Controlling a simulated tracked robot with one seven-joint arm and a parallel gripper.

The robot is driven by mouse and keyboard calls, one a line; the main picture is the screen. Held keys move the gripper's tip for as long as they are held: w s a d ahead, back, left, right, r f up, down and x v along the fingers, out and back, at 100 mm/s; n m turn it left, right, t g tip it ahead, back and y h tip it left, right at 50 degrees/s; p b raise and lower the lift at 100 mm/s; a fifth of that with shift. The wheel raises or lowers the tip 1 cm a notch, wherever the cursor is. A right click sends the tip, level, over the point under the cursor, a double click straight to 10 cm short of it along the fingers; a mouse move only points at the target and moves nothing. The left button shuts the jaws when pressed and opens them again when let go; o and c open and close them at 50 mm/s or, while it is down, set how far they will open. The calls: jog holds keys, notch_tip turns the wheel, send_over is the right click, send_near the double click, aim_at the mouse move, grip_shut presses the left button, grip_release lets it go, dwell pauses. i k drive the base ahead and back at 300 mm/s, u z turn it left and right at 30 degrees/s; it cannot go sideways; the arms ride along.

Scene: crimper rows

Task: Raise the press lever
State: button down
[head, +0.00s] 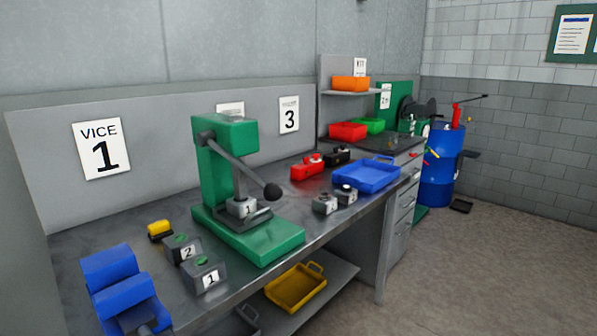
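The green press (222,165) stands upright on the workbench on its wide green base. Its grey press lever (236,164) runs from a pivot near the top of the column, slanting down to the right. The lever ends in a black ball knob (272,192) at a low height, in front of the press. A grey block marked 1 (241,207) sits on the press bed under the head. The lever hides part of the column. My gripper is not in view.
A blue vice (122,290) and two dark blocks, marked 2 (184,250) and 1 (206,277), stand left of the press. Two small grey blocks and a blue tray (367,175) lie to its right. A yellow tray (296,287) is on the lower shelf.

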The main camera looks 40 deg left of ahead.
aim_at(271, 192)
jog(key=u, duration=0.35)
jog(key=i, duration=1)
jog(key=u, duration=0.95)
jog(key=i, duration=0.6)
jog(key=u, duration=0.4)
jog(key=k, duration=0.8)
jog(key=u, duration=0.2)
jog(key=i, duration=0.8)
jog(key=z, duration=0.1)
